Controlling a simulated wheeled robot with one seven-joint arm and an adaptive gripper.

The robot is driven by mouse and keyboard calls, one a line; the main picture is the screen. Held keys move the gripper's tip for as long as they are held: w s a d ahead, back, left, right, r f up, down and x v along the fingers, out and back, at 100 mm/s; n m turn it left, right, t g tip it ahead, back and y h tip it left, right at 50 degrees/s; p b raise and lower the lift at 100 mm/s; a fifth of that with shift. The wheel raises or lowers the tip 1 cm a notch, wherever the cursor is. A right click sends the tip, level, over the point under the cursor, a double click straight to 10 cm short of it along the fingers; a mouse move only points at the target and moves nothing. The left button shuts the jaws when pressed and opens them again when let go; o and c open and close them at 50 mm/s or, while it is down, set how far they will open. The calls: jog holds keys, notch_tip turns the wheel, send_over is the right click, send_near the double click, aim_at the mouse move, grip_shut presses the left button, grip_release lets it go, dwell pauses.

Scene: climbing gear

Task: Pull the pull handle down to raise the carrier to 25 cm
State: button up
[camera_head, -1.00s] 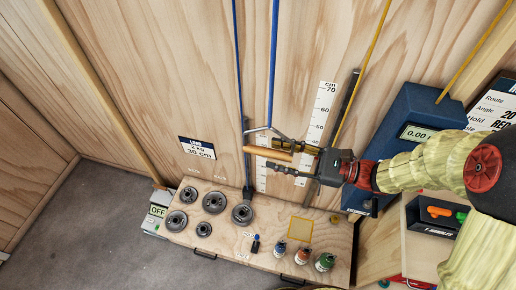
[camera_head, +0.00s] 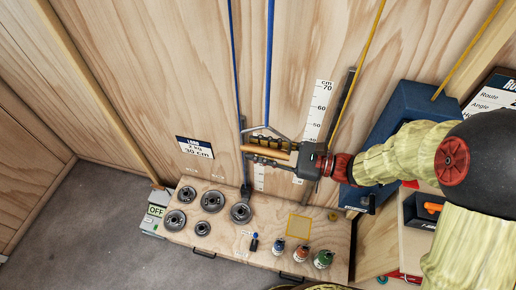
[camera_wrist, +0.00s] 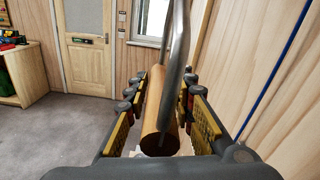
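The pull handle (camera_head: 263,150) is a wooden bar on a grey metal bracket, hanging from a blue rope in the head view. In the wrist view the wooden bar (camera_wrist: 160,138) lies lengthwise between my fingers, with gaps seen on both sides. My gripper (camera_head: 268,150) is open around the handle, coming from the right. The carrier (camera_head: 243,170) is a grey upright rod on a second blue rope, with a round weight disc (camera_head: 241,212) at its foot, low at the wooden box top. A centimetre scale (camera_head: 320,105) is on the wall; its lower part is partly hidden by my gripper.
The wooden box (camera_head: 262,243) bears several loose weight discs (camera_head: 212,201) and small coloured bottles (camera_head: 300,253). A load sign (camera_head: 195,148) is on the wall, reading 30 cm. A blue unit (camera_head: 392,125) stands behind my arm. Grey floor (camera_head: 75,235) at left is clear.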

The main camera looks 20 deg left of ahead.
grip_shut()
dwell(0.4)
notch_tip(320, 180, down, 25)
jog(key=b, duration=1.3)
jog(key=shift+s, duration=0.1)
jog(key=shift+o, duration=2.1)
grip_release()
jog(key=shift+d, duration=0.1)
jog(key=w+d, duration=0.1)
jog(key=d, duration=1)
jog(key=shift+w+d, duration=0.25)
jog(key=shift+d, duration=0.15)
